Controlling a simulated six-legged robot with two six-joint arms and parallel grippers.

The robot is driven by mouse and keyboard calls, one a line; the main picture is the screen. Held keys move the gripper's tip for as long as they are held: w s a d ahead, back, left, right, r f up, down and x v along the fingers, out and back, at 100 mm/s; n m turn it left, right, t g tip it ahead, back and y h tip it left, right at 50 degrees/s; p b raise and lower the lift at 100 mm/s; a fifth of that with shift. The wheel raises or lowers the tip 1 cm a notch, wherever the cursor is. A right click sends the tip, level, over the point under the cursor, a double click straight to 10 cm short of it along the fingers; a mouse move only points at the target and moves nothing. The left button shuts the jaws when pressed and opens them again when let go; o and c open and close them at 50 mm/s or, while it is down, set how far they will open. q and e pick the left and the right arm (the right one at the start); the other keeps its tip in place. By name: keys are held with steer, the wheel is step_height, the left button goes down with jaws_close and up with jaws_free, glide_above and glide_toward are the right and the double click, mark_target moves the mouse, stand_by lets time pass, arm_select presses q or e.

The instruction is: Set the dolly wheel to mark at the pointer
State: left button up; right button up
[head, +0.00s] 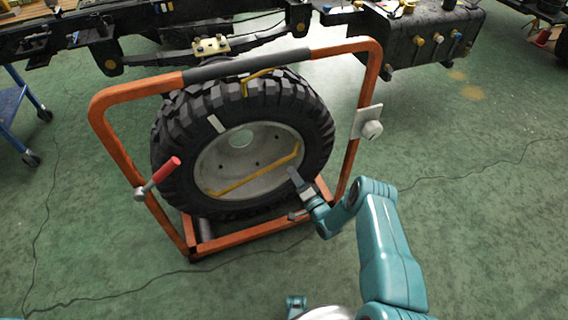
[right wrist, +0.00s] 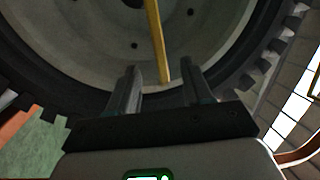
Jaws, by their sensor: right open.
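The dolly wheel (head: 178,130), a black knobbly tyre on a pale grey rim, stands in an orange dolly frame (head: 112,140). A white mark (head: 216,124) is on the tyre's upper left sidewall. A yellow pointer (head: 245,88) reaches over the tyre's top; the mark sits below it and to its left. A yellow bar (head: 250,179) lies slantwise across the rim. My right gripper (head: 294,174) is open at the rim's lower right, near the bar's right end. In the right wrist view the bar (right wrist: 157,40) ends between the open fingers (right wrist: 163,78); contact cannot be told. My left gripper is not seen.
A red-handled lever (head: 160,175) is on the frame's left post, a pale plate with a knob (head: 368,124) on its right post. A dark truck chassis (head: 150,40) stands behind. A blue cart (head: 15,105) is at left. The green floor at right is mostly clear.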

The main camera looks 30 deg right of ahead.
mark_target(284, 160)
steer(key=w, duration=0.2)
steer(key=w+b, duration=0.1)
steer(key=w, duration=0.2)
steer(key=w+r+b, duration=0.1)
steer(key=w, duration=0.1)
steer(key=shift+w+d, duration=0.2)
steer(key=shift+w, duration=0.1)
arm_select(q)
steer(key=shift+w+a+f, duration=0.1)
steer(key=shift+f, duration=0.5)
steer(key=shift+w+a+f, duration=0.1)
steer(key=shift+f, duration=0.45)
